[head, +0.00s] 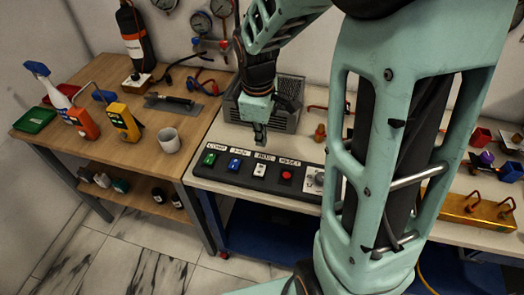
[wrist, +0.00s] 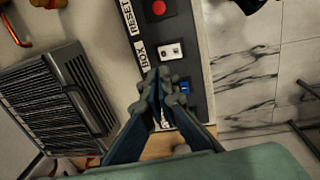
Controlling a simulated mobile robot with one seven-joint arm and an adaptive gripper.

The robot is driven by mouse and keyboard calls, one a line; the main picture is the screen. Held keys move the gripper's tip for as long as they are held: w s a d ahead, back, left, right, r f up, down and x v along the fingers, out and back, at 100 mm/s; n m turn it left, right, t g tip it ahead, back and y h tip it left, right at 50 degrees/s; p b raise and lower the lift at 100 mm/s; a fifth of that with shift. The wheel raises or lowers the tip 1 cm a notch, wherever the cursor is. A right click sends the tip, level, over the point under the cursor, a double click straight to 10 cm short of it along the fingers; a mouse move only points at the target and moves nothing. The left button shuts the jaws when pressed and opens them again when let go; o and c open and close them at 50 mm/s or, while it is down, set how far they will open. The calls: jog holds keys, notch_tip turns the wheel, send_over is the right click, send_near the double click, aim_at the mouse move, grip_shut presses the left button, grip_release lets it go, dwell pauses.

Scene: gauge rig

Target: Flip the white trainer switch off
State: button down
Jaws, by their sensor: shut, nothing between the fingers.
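The white trainer switch (head: 259,170) is on a black control panel (head: 245,187) at the front of the right bench, between a blue switch (head: 234,165) and a red button (head: 286,175). My gripper (head: 260,140) is shut and empty, behind and above the panel near the white switch. In the wrist view the white switch (wrist: 170,51) lies just ahead of my fingertips (wrist: 162,76), slightly to the right. I cannot tell whether they touch the panel. The blue switch (wrist: 184,87) shows right of the fingers. The white switch's rocker position is too small to read.
A green switch (head: 209,158) sits at the panel's left end and a dial (head: 316,179) at its right. A dark ribbed crate (head: 279,113) stands behind the panel. The wooden bench (head: 110,160) on the left holds tools and a mug (head: 169,141).

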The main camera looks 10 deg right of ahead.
jog(key=shift+w+d+r, duration=0.1)
jog(key=shift+r, duration=1.55)
